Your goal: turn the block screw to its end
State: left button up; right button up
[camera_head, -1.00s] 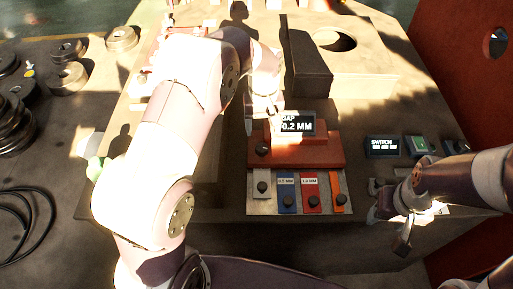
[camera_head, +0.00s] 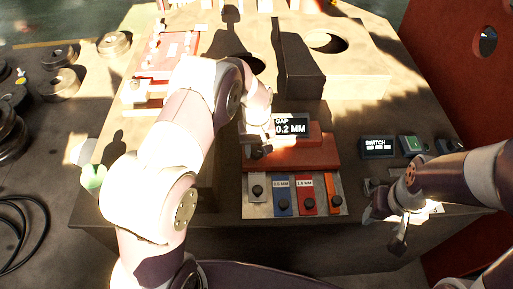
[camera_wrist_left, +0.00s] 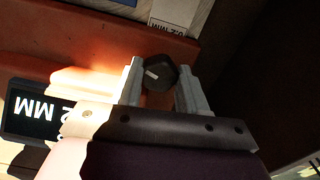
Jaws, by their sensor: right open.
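The block screw shows as a dark round knob with a pale mark in the left wrist view (camera_wrist_left: 159,73), on the red block. My left gripper (camera_head: 258,148) is at the knob's place at the left front of the red block (camera_head: 300,153) in the head view and mostly hides it. In the left wrist view its two fingers (camera_wrist_left: 158,85) stand close on both sides of the knob; I cannot tell whether they grip it. A display (camera_head: 291,128) behind reads GAP 0.2 MM. My right gripper (camera_head: 386,208) is open and empty at the bench's front right.
Below the block lie grey, blue (camera_head: 283,196), red (camera_head: 306,194) and orange strips with dark knobs. A switch display (camera_head: 377,146) and a green button (camera_head: 411,145) are at the right. A dark upright block (camera_head: 298,75) stands behind. Metal rings and a cable lie at the left.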

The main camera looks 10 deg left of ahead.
aim_at(256, 151)
pick_arm(q)
jog(key=shift+m, duration=0.3)
jog(key=m+p, duration=0.1)
jog(key=m, duration=0.1)
jog(key=shift+r+m+p, duration=0.1)
jog(key=shift+m+p, duration=0.2)
jog(key=shift+p, duration=0.05)
jog(key=m+p, duration=0.1)
jog(key=m, duration=0.3)
jog(key=shift+a+m, duration=0.1)
jog(key=shift+m, duration=0.2)
jog(key=o, duration=1.1)
jog(key=shift+c, duration=0.2)
notch_tip(256, 151, up, 12)
jog(key=shift+r, duration=0.25)
